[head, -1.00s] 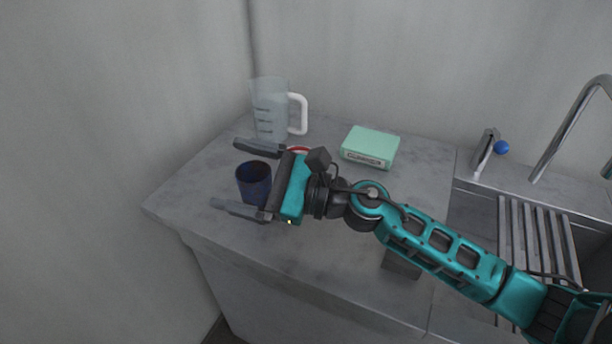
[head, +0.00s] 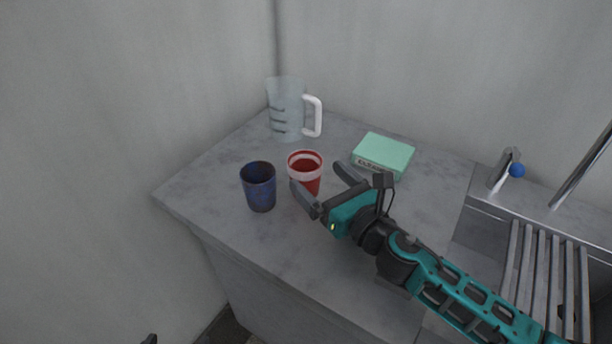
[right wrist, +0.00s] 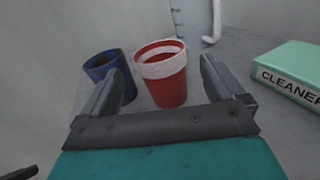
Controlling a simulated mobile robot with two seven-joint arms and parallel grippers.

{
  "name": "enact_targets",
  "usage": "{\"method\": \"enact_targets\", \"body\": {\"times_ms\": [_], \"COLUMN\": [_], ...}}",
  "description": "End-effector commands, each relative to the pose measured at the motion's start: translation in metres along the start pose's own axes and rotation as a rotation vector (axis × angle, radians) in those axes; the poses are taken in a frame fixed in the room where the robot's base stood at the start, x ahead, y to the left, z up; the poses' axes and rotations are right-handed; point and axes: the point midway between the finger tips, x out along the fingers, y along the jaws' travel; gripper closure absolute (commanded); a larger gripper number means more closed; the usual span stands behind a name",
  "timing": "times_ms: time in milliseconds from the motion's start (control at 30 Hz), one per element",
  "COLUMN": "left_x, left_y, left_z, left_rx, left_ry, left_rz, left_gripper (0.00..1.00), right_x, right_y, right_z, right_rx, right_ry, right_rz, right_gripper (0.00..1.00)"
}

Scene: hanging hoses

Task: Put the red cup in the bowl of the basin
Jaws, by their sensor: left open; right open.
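The red cup (head: 306,174) with a white band at its rim stands upright on the grey counter; it also shows in the right wrist view (right wrist: 162,80). My right gripper (head: 317,177) is open, its fingers pointing at the cup from the right. In the right wrist view the cup appears between the two fingers, which do not clasp it. The steel basin (head: 482,236) is at the right edge of the head view, its bowl partly hidden by slats and my right arm. Only a dark tip of my left gripper (head: 150,339) shows at the bottom left.
A dark blue cup (head: 259,188) stands close left of the red cup. A clear jug (head: 287,108) with a white handle is behind. A green cleaner box (head: 384,154) lies behind my right gripper. A slatted rack (head: 545,275) covers part of the basin, near the tap (head: 580,170).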

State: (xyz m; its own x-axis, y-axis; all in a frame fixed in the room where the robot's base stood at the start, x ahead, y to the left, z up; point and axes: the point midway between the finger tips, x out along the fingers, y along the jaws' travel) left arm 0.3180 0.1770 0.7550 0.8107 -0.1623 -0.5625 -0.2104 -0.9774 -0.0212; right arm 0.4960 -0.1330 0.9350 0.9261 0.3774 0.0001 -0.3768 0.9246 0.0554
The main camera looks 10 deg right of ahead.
Motion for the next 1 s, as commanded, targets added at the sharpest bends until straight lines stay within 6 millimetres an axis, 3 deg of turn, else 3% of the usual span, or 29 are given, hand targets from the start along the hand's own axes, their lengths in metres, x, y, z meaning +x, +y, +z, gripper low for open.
{"method": "enact_targets", "body": {"times_ms": [300, 667, 1000], "left_x": [-0.004, -0.004, -0.004], "left_y": [0.002, 0.002, 0.002], "left_z": [0.002, 0.002, 0.002], "left_rx": [-0.001, -0.001, 0.000], "left_ry": [-0.012, -0.012, -0.010], "left_rz": [0.003, 0.004, 0.003], "left_gripper": [0.07, 0.07, 0.07], "right_x": [0.046, 0.054, 0.054], "right_y": [0.001, 0.001, 0.001], "right_z": [0.001, 0.000, 0.000], "right_rx": [0.000, -0.001, -0.001], "right_ry": [-0.001, 0.000, 0.000], "right_rz": [0.002, 0.002, 0.002], "right_gripper": [0.04, 0.05, 0.38]}}
